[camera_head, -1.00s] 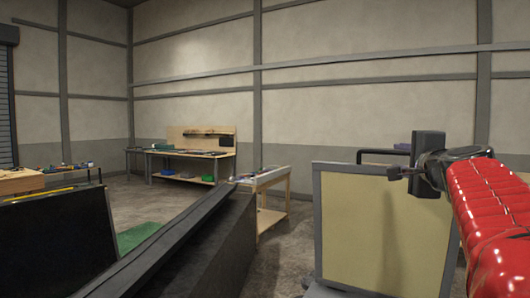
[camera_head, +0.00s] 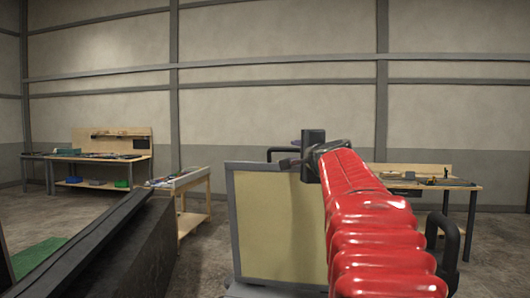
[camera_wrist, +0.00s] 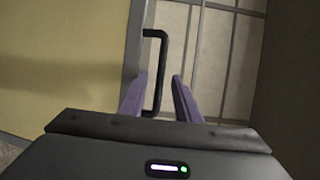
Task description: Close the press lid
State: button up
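The press lid (camera_head: 272,225) appears to be the upright beige panel with a grey frame, in the middle of the head view. It fills the left of the wrist view (camera_wrist: 62,75). A black bar handle (camera_head: 278,151) shows at its top edge. In the wrist view the handle (camera_wrist: 162,60) stands just ahead of my gripper, its lower end showing between the fingers. My gripper (camera_wrist: 160,77) has two purple fingers spread apart. I cannot tell whether they touch the handle. In the head view my gripper (camera_head: 297,147) is by the panel's top, partly hidden by my red arm.
A dark sloped block (camera_head: 120,245) stands at the front left. A low wooden cart (camera_head: 190,190) and a workbench (camera_head: 100,157) stand behind it. Another bench (camera_head: 440,188) is at the right. A black curved bar (camera_head: 450,240) rises at the lower right.

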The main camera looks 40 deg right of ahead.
aim_at(292, 151)
jog(key=shift+x, duration=2.8)
grip_shut()
